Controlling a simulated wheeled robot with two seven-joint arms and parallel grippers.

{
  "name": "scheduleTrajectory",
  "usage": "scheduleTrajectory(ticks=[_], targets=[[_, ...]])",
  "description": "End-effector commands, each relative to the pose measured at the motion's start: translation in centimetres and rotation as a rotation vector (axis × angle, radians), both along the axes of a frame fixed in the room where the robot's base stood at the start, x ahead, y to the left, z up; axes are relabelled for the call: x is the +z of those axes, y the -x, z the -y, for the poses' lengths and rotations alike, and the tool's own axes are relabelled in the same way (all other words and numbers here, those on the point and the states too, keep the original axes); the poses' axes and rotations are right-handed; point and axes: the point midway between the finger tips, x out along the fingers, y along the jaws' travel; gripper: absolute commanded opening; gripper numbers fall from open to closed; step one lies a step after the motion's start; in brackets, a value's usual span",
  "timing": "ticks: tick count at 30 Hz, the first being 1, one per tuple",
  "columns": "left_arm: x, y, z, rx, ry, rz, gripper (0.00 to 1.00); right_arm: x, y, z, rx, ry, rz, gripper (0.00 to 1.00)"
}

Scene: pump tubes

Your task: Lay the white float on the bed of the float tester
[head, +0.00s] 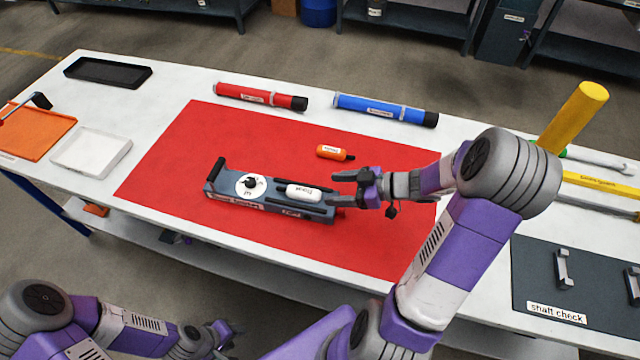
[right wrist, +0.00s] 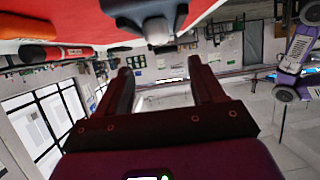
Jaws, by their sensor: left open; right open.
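The float tester (head: 235,204) is a grey-blue block with a white dial on the red mat. The white float (head: 304,193), with a label, lies lengthwise on the tester's right part, on its bed. My right gripper (head: 338,188) is open just right of the white float, with no visible grip on it. In the right wrist view its jaws (right wrist: 158,75) are apart and empty, and the tester's end (right wrist: 140,8) shows above them, with a pale rounded end I cannot identify for sure. My left gripper (head: 224,334) is open, low in front of the table, holding nothing visible.
An orange float (head: 331,152) lies behind the tester on the red mat (head: 165,170). A red tube (head: 260,96) and a blue tube (head: 385,109) lie along the back. White, orange and black trays stand left; a shaft check board (head: 530,275) lies right. The front mat is clear.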

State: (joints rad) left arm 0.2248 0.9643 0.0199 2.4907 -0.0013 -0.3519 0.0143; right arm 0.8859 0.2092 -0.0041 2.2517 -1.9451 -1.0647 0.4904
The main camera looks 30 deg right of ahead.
Motion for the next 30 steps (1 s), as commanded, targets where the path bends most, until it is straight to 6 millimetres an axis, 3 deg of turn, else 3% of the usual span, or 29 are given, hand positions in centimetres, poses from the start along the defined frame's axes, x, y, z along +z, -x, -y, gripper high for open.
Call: scheduleTrajectory(ticks=[9,30], targets=[[1.2,0.0,0.0,0.000,0.000,0.000,0.43,1.5,2.6,2.5,0.000,0.000,0.000,0.67],[1.8,0.0,0.0,0.000,0.000,0.000,0.43,2.1,2.8,2.6,0.001,0.000,0.000,0.67]])
